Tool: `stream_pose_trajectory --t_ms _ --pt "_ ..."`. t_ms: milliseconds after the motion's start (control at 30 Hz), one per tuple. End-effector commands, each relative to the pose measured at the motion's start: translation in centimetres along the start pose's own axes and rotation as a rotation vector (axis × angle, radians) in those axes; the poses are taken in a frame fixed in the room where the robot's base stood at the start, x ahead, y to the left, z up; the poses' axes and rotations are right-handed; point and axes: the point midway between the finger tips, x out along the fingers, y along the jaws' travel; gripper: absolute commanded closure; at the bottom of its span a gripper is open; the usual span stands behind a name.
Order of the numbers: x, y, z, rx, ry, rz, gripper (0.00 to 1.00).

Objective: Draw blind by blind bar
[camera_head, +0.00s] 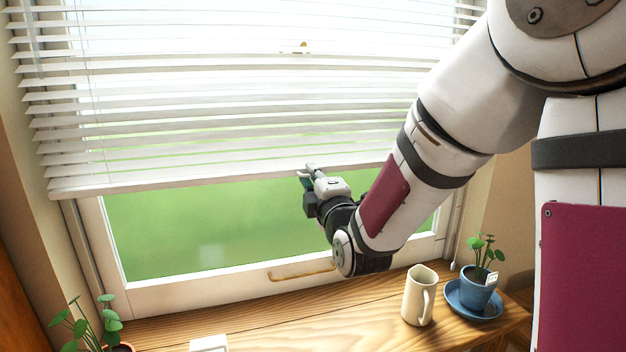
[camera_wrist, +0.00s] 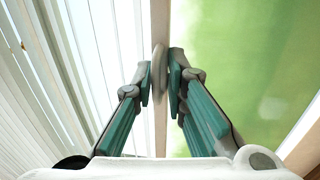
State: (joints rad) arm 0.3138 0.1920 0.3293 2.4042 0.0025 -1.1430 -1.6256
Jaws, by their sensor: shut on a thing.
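The white slatted blind (camera_head: 200,110) hangs over the upper part of the window, with its slats spread apart. Its bottom bar, the blind bar (camera_head: 150,187), sits partway down the window and slants slightly up to the right. My gripper (camera_head: 308,172) is at the bar, right of its middle. In the wrist view the two green fingers of my gripper (camera_wrist: 160,85) are closed in on the bar (camera_wrist: 161,120), which runs between them. The slats (camera_wrist: 60,70) lie to the left of the bar there. My arm hides the right part of the bar in the head view.
Below the bar, the window pane (camera_head: 190,235) shows green. A brass handle (camera_head: 300,273) is on the lower frame. The wooden surface (camera_head: 270,335) below holds a cream mug (camera_head: 417,300), a plant in a blue pot (camera_head: 474,290) and another plant (camera_head: 90,325) at the left.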

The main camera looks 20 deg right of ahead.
Motion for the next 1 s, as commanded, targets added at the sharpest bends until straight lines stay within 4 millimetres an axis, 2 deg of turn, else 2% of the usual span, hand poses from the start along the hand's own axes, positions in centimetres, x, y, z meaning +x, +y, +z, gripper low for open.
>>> stream_pose_trajectory --t_ms 167,267,800,1000 --pt "0.3 3.7 -0.1 0.000 0.001 0.011 1.00" --pt "0.6 6.7 -0.2 0.001 0.001 0.013 1.00" --pt "3.1 25.4 -0.3 0.001 0.000 0.013 1.00" --pt "3.8 31.2 -0.3 0.001 0.000 0.011 1.00"
